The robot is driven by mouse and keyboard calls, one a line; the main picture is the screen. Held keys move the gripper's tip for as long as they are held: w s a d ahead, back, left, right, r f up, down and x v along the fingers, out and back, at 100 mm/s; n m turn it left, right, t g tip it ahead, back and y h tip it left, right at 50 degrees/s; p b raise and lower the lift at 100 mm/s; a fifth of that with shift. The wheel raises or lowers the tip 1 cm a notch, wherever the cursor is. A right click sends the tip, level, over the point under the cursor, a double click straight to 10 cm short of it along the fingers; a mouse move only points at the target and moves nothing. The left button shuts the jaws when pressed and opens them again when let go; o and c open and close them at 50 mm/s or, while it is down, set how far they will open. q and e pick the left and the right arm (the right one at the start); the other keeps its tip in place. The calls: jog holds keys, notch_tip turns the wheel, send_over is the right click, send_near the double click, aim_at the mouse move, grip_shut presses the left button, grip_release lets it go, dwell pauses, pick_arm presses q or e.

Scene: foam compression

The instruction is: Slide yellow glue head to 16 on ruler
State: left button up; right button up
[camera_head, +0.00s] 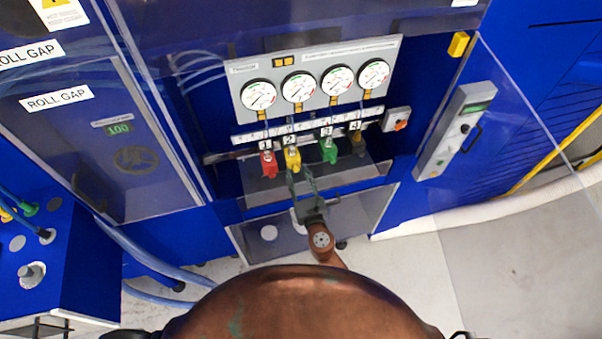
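The yellow glue head (293,160) hangs under the ruler (309,124), a pale strip with marks too small to read. It is below the label 2, between the red glue head (268,165) and the green glue head (329,151). A dark brownish head (358,146) hangs farther right. My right gripper (299,173) reaches up from below, with its two thin fingers apart. Its tips are just under the yellow head, the left finger close to it; I cannot tell whether they touch. My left gripper is not in view.
A grey panel with several round gauges (299,87) stands above the ruler. A grey box with an orange knob (400,124) is at the ruler's right end. A transparent-looking tray (365,212) lies below the heads. Blue machine walls close in both sides.

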jog(key=shift+s+d, duration=0.1)
jog(key=v, duration=1.1)
jog(key=shift+s, duration=0.4)
